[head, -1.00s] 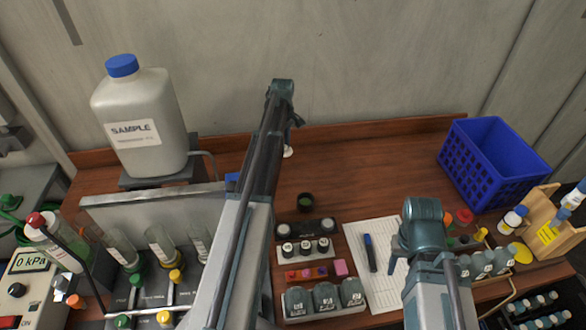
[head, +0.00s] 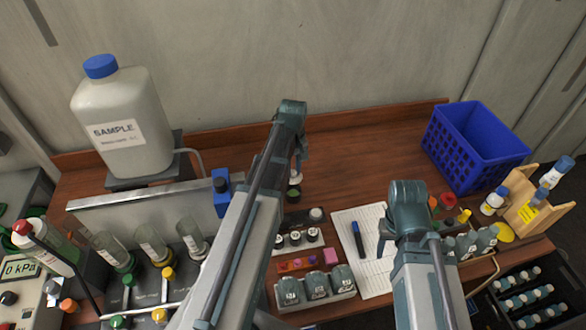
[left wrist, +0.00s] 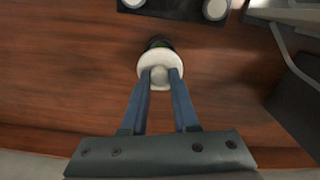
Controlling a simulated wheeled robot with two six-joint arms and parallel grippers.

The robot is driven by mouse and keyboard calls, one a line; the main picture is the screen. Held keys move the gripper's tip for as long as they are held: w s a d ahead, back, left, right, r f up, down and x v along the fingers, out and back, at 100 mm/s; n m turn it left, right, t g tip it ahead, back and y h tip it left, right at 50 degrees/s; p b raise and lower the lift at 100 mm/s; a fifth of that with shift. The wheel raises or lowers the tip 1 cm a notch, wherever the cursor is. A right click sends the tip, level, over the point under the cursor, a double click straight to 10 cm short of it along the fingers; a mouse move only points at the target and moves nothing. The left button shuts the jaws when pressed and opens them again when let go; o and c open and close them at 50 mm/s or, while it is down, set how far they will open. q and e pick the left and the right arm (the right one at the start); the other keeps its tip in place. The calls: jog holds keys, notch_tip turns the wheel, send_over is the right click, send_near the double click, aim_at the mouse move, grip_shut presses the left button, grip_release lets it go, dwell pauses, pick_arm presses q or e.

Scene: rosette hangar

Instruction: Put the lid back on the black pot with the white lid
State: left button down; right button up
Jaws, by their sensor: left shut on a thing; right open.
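My left gripper (head: 296,172) is shut on the white lid (head: 295,179) and holds it by its knob. The lid is a white disc with a round knob between the blue fingers in the left wrist view (left wrist: 146,62). The small black pot (head: 293,195) with green inside stands open on the wooden bench, just in front of the lid in the head view. In the left wrist view the lid covers part of the black pot (left wrist: 157,41); I cannot tell whether they touch. My right gripper (head: 384,244) is open, over the paper, mostly hidden by its arm.
A rack of small jars (head: 298,238) stands in front of the pot, with a tray of grey jars (head: 315,287) nearer. A sample canister (head: 122,120) stands at left. A blue basket (head: 470,148) is at right. The bench behind the basket-side paper is clear.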

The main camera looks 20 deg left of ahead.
pick_arm(q)
jog(key=shift+f+b, duration=3)
jog(key=shift+f, duration=0.15)
pick_arm(e)
jog(key=shift+f, duration=3.1)
pick_arm(q)
jog(key=shift+f, duration=0.15)
pick_arm(e)
jog(key=shift+f, duration=0.15)
pick_arm(q)
jog(key=shift+c, duration=0.6)
grip_release()
jog(key=shift+r, duration=0.2)
jog(key=shift+r+p, duration=3.4)
pick_arm(e)
notch_tip(320, 180, up, 7)
pick_arm(q)
jog(key=shift+c, duration=0.3)
